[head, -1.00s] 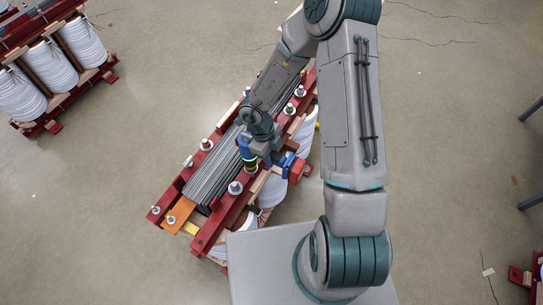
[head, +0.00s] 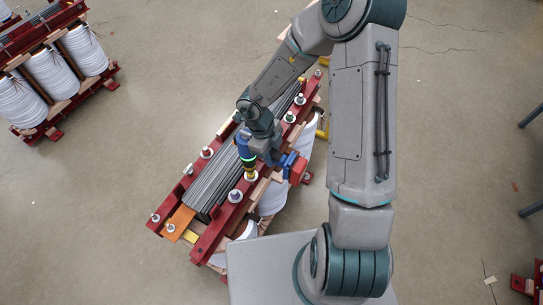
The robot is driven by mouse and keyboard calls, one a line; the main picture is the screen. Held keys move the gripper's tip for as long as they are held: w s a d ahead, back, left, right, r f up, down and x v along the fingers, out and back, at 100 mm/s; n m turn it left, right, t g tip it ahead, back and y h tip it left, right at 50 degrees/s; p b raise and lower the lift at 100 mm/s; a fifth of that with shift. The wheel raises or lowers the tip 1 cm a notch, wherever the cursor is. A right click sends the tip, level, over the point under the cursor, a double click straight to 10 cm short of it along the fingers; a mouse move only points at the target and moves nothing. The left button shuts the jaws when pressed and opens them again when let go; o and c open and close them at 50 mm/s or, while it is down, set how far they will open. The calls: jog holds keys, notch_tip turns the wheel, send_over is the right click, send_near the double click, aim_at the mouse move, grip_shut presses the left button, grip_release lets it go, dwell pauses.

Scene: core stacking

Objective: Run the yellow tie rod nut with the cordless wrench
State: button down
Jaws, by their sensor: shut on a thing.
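My gripper (head: 268,143) is shut on the blue cordless wrench (head: 245,154), which has a red battery (head: 298,170) at its right end. The wrench's dark nose points down over the near red clamp beam (head: 215,233) of the transformer core. A yellow spot (head: 250,175) shows at the nose's lower end, with a pale washer around it. I cannot tell whether it is the yellow tie rod nut or part of the socket, nor whether the two touch. A plain nut (head: 235,195) is just lower left, and a green-marked nut (head: 289,117) is farther up the beam.
The core's grey laminations (head: 205,178) lie between two red beams, with white coils (head: 300,140) below. Another coil assembly (head: 55,70) stands at upper left. Grey table legs (head: 532,110) show at the right edge. Open concrete floor lies around the core.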

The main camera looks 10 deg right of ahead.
jog(key=shift+r, duration=0.2)
jog(key=shift+r, duration=2.5)
jog(key=shift+a, duration=0.1)
